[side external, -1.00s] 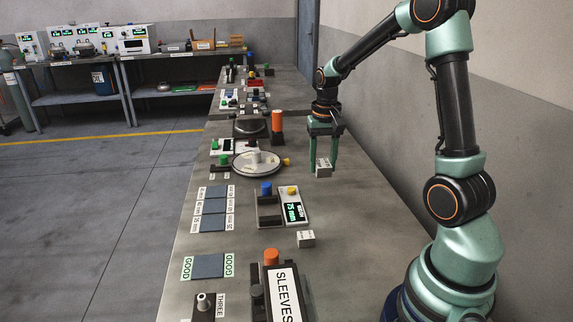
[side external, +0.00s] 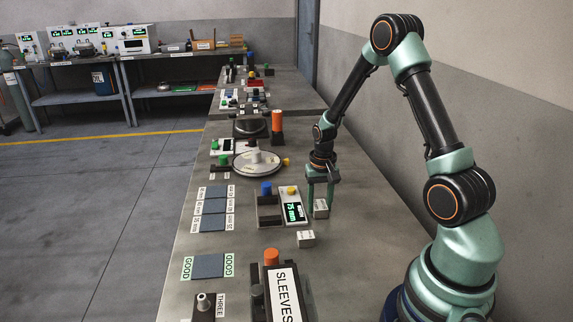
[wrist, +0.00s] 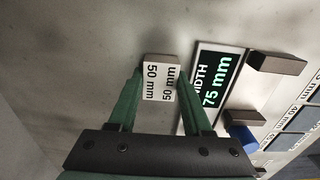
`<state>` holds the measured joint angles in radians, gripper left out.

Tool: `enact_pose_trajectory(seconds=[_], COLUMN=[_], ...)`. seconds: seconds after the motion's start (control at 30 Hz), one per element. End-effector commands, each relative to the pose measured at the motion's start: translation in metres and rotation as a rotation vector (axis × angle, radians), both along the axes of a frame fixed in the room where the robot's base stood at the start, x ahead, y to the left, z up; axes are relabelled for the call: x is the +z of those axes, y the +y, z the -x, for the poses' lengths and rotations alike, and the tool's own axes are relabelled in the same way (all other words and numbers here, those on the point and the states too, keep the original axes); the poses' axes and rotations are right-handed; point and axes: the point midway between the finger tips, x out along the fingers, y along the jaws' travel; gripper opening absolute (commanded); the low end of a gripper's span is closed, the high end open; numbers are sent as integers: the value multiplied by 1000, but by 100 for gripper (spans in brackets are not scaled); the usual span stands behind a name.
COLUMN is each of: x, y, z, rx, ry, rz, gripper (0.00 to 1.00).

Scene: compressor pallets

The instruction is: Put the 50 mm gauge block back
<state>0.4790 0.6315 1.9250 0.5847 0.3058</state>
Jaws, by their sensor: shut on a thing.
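The 50 mm gauge block (wrist: 161,82) is a small grey block with a white label reading "50 mm". In the wrist view it sits between the fingertips of my gripper (wrist: 160,88), which is shut on it. In the side view my gripper (side external: 320,206) points down with the block (side external: 321,210) at its tips, just right of the width display (side external: 293,208). I cannot tell whether the block touches the bench. The display reads "75 mm". A second small grey block (side external: 306,239) lies on the bench nearer the camera, its label too small to read.
Left of the display is a dark fixture with a blue knob (side external: 266,188). Farther left are dark labelled pads (side external: 214,207). A round plate (side external: 257,163) stands behind and a SLEEVES box (side external: 285,292) in front. The bench right of my gripper is clear.

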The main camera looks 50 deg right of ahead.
Motion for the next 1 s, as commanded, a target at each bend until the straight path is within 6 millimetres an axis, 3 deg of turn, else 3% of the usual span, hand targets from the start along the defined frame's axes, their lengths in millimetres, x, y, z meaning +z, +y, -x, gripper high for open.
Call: enact_pose_trajectory(seconds=[0.3, 0.33, 0.37, 0.77, 1.0], x=[-2, -2, -2, 3, 40], y=[0, 0, 0, 0, -1], z=[-1, 0, 0, 0, -1], rx=[0, 0, 0, 0, 0], ry=[-1, 0, -1, -2, -6], rz=[1, 0, 1, 1, 3], gripper=[0, 57, 62, 62, 62])
